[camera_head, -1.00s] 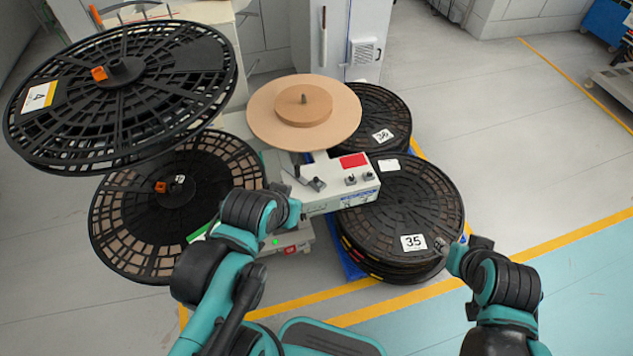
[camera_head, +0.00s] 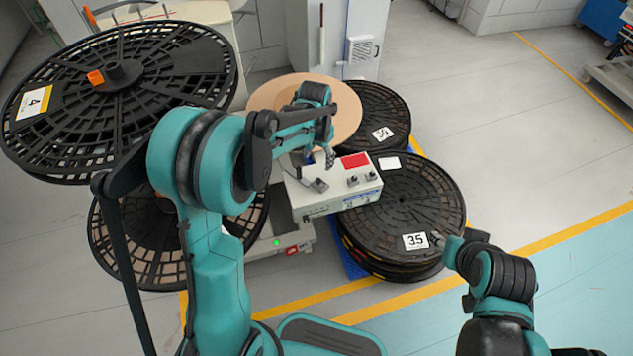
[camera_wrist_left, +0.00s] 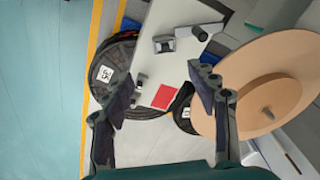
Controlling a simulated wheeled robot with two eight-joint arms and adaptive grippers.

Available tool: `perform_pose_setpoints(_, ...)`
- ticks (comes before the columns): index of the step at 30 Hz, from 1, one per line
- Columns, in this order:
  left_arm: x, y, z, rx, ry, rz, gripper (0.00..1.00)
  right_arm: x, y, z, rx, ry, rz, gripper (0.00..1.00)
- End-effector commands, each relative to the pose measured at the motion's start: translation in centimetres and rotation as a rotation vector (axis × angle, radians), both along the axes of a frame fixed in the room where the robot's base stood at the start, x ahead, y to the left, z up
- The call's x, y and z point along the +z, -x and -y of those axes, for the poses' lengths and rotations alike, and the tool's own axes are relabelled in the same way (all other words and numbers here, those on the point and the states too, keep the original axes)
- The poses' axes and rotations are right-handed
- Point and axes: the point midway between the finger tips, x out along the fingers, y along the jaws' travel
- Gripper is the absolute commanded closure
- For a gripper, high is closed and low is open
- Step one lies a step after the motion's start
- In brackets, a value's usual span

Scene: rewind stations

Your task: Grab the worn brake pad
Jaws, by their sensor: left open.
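A small grey metal fitting with a dark part (camera_head: 317,186) sits on top of the white machine box (camera_head: 325,203). It may hold the worn brake pad, but I cannot tell for sure. It also shows in the left wrist view (camera_wrist_left: 164,44), near the top and beyond my fingertips. My left gripper (camera_head: 320,157) is over the back of the box, above and behind the fitting. In the left wrist view my left gripper (camera_wrist_left: 161,100) has its fingers wide apart with nothing between them. My right gripper (camera_head: 438,241) is by the stacked reels, its fingers too small to read.
A tan disc with a raised hub (camera_head: 347,112) stands behind the box, close to my left gripper. A red patch (camera_head: 355,160) and two small knobs are on the box. Black reels (camera_head: 415,205) are stacked at right; a large reel (camera_head: 150,75) is at upper left.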

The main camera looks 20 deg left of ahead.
Motion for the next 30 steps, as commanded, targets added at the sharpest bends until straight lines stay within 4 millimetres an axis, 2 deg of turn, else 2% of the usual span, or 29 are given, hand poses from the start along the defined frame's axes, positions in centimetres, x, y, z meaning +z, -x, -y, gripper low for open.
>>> perform_pose_setpoints(1, -1.9, -1.2, 0.0, -0.018, -0.002, -0.026, 0.41, 0.0, 0.0, 0.0, 0.0, 0.0, 0.0, 0.6)
perform_pose_setpoints(3, -4.1, -2.1, 0.0, -0.042, -0.004, -0.058, 0.41, 0.0, 0.0, 0.0, 0.0, 0.0, 0.0, 0.6)
perform_pose_setpoints(7, -7.1, -3.1, 0.0, -0.074, -0.005, -0.101, 0.41, 0.0, 0.0, 0.0, 0.0, 0.0, 0.0, 0.6)
perform_pose_setpoints(20, -11.9, -3.4, 0.1, -0.091, -0.006, -0.123, 0.41, -1.2, 0.0, 0.0, 0.0, 0.0, 0.0, 0.6)
perform_pose_setpoints(30, -16.4, -3.1, 0.1, -0.091, -0.006, -0.123, 0.41, -3.4, 0.0, 0.0, 0.0, 0.0, 0.0, 0.6)
